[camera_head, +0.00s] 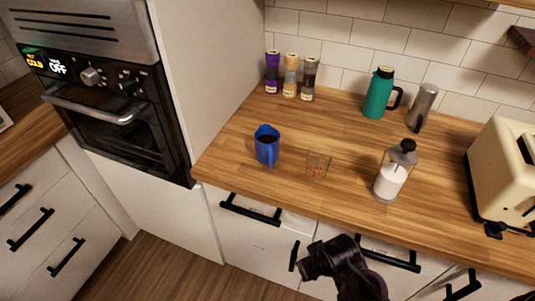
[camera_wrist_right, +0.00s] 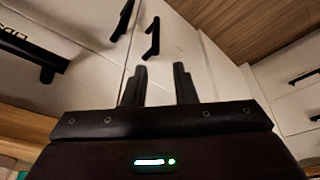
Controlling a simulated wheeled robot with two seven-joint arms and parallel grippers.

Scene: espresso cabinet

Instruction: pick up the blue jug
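The blue jug (camera_head: 266,153) stands upright on the wooden counter (camera_head: 235,158), left of the middle in the head view, with its dark open top facing up. It is not visible in the right wrist view. My right gripper (camera_wrist_right: 160,84) shows in the right wrist view with its two fingers apart and nothing between them. It faces white cabinet fronts and black handles. A dark part of my arm shows at the bottom of the head view, in front of the drawers and apart from the jug; no fingertips can be made out there. My left gripper is not in view.
A small clear glass (camera_head: 318,166) stands right of the jug, then a glass jar with white contents (camera_head: 391,178) and a cream toaster (camera_head: 505,172). An oven (camera_head: 115,110) stands left. Drawer handles (camera_head: 250,210) stick out below.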

